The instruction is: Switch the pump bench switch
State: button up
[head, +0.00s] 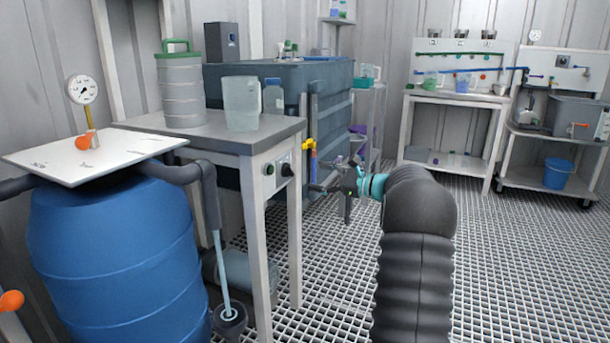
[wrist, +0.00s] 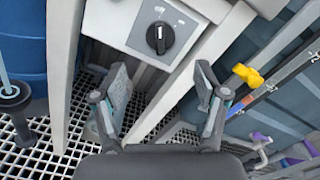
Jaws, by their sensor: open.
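The pump bench switch is a black rotary knob (wrist: 160,38) on a pale control box (wrist: 130,22) under the bench top. In the head view my gripper (head: 345,188) is to the right of the box.
A grey bench (head: 203,136) carries a canister (head: 181,90) and a clear jug (head: 241,103). A blue barrel (head: 117,245) stands at the left. A yellow valve handle (wrist: 251,75) is right of my gripper. Grated floor (head: 510,260) is clear at the right.

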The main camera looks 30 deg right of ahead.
jog(key=shift+v, duration=1.45)
jog(key=shift+w, duration=0.1)
